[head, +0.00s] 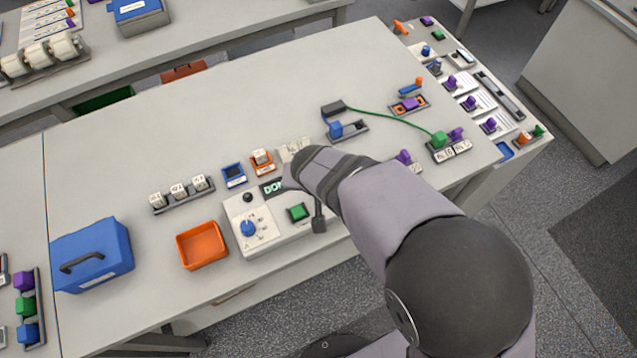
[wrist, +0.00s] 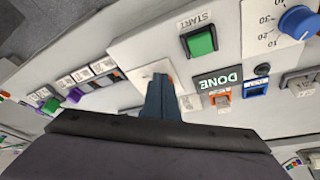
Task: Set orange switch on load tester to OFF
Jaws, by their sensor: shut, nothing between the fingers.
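The load tester (head: 272,247) is a white box with a blue knob (head: 248,228), a green button (head: 297,211) and a display reading DONE (head: 272,188). My gripper (head: 319,226) is shut and empty, pointing down at the tester's right end. In the wrist view my shut fingers (wrist: 160,82) are over a pale plate on the tester, beyond the START button (wrist: 201,41). A small piece of the orange switch (wrist: 170,80) shows beside the fingertips. The fingers hide the rest, so its position and whether they touch it cannot be told. In the head view my arm hides the switch.
An orange tray (head: 202,246) and a blue case (head: 92,256) stand left of the tester. Behind it are a row of white cells (head: 181,191) and small blue and orange holders (head: 262,163). A green cable (head: 390,117) runs at the back right. The bench's back left is clear.

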